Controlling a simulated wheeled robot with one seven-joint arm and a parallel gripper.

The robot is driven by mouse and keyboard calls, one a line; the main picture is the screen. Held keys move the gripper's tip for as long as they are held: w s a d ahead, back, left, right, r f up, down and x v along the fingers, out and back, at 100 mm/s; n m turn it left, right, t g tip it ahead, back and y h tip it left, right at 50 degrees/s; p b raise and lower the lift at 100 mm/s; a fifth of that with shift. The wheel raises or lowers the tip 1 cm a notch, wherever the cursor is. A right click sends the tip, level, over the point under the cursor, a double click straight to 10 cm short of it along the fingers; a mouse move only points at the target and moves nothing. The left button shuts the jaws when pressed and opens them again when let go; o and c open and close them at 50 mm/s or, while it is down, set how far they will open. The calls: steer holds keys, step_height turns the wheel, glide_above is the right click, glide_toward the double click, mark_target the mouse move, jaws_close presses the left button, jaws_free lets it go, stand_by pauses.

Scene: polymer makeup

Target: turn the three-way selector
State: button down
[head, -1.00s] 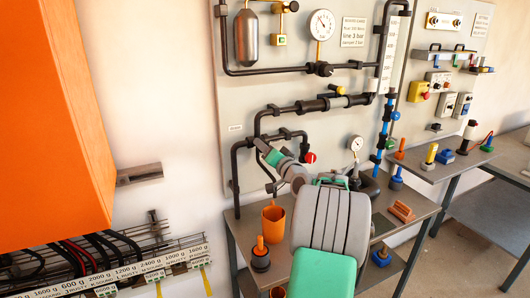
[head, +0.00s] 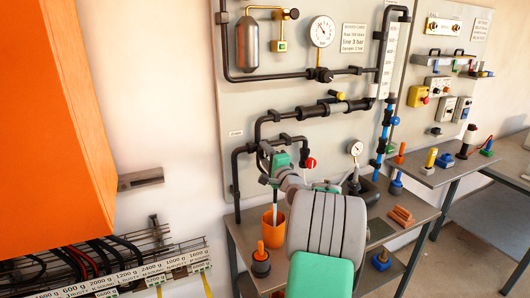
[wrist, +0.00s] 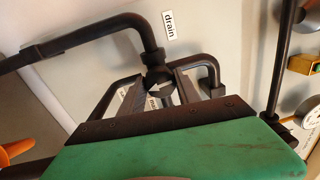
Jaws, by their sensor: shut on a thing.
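The three-way selector (wrist: 158,82) is a dark round knob with a white mark, on black pipework beside a "drain" label (wrist: 169,25). In the wrist view, my gripper (wrist: 160,92) has one finger on each side of the knob and is shut on it. In the head view, my gripper (head: 272,158) is at the lower pipes on the panel, and the hand largely hides the selector. A pale vertical streak (head: 275,212) runs from below the gripper down into an orange cup (head: 268,222); it looks like liquid.
A red knob (head: 310,163) sits just right of my gripper. A pressure gauge (head: 354,148) stands further right. A grey bench (head: 418,208) below bears an orange-topped peg (head: 261,262) and orange blocks (head: 401,216). An orange cabinet (head: 45,120) fills the left.

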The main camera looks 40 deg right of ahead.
steer(key=shift+r+m, duration=0.35)
steer(key=shift+m, duration=0.25)
steer(key=c, duration=1.3)
jaws_free()
steer(key=o, duration=0.4)
steer(key=shift+f, duration=0.2)
steer(key=shift+s+f, duration=0.1)
steer(key=shift+s, duration=0.2)
steer(key=b+v, duration=0.2)
steer(key=v, duration=0.4)
steer(key=shift+s, duration=0.1)
steer(key=shift+s+a, duration=0.25)
steer(key=shift+s, duration=0.2)
